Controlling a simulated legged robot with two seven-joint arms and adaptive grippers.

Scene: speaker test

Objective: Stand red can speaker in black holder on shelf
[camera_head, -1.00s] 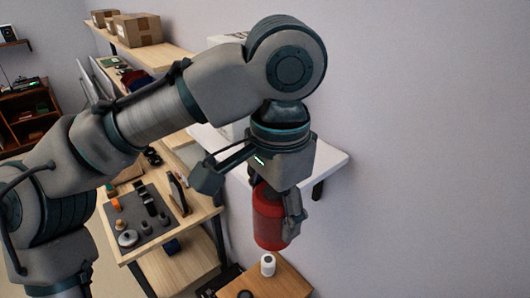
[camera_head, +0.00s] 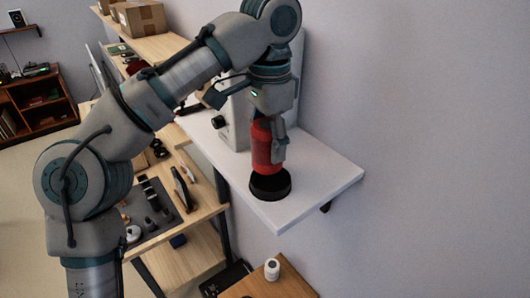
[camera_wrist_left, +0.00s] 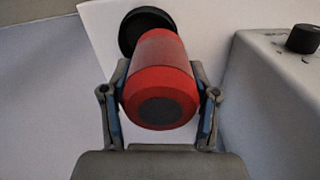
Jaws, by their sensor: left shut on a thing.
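My left gripper (camera_head: 270,145) is shut on the red can speaker (camera_head: 262,150), which is upright with its lower end at the black holder (camera_head: 270,187) on the white shelf (camera_head: 318,178). In the left wrist view the speaker (camera_wrist_left: 160,80) sits between both fingers (camera_wrist_left: 160,100), its dark round end facing the camera. The black holder (camera_wrist_left: 135,24) shows behind its far end, partly hidden. I cannot tell whether the speaker rests in the holder or is just above it. My right gripper is not in view.
A white box-shaped device (camera_head: 232,122) with a black knob (camera_wrist_left: 303,38) stands on the shelf beside the speaker. Left of the shelf is a wooden table with a grey mat (camera_head: 150,215) and small items. A small white cylinder (camera_head: 272,270) stands on a lower wooden surface. The shelf's front right is clear.

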